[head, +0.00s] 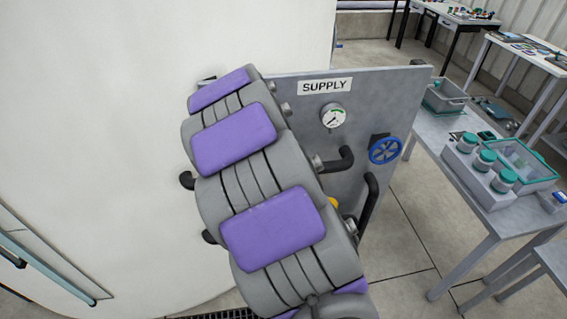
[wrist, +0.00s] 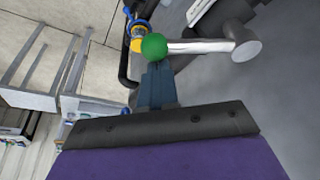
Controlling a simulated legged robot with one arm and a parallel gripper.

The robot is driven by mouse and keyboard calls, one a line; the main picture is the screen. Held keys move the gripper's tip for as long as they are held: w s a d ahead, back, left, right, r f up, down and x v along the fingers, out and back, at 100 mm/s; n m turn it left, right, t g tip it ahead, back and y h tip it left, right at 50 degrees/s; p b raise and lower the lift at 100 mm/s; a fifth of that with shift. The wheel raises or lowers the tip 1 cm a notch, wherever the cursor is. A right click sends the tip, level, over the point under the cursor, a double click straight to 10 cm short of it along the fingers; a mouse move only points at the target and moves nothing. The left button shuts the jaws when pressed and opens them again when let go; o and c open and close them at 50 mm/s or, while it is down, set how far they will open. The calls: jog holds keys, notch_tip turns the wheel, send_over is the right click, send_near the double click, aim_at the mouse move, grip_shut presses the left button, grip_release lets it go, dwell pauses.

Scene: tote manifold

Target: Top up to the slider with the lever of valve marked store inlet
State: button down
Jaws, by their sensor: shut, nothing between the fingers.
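In the wrist view, a lever with a green ball knob (wrist: 154,46) and a silver rod (wrist: 200,47) runs right to a round grey hub (wrist: 246,46). My gripper (wrist: 157,68) is shut and empty, with its tips just below the green knob. I cannot tell whether they touch it. No store inlet marking can be read; a white plate (wrist: 208,10) above the rod is cut off. No slider can be made out. In the head view, my arm covers the lever and gripper.
A grey panel (head: 385,95) bears a SUPPLY label (head: 325,86), a gauge (head: 333,116), a blue handwheel (head: 385,150) and black pipes (head: 369,200). A table (head: 430,130) with a tray of teal-lidded jars (head: 487,165) stands right. Floor (head: 410,240) shows between them.

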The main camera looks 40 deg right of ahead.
jog(key=a+m+g, duration=0.1)
jog(key=a+m, duration=0.1)
jog(key=shift+s+a+m, duration=0.1)
jog(key=shift+a+m, duration=0.05)
jog(key=shift+m, duration=0.25)
jog(key=shift+w+a+m+g+p, duration=0.2)
jog(key=shift+a+m+p, duration=0.1)
jog(key=shift+a+m, duration=0.35)
jog(key=shift+w+a+m+g+p, duration=0.1)
jog(key=shift+a+m+g+p, duration=0.15)
jog(key=shift+a+m, duration=0.4)
jog(key=shift+a, duration=0.15)
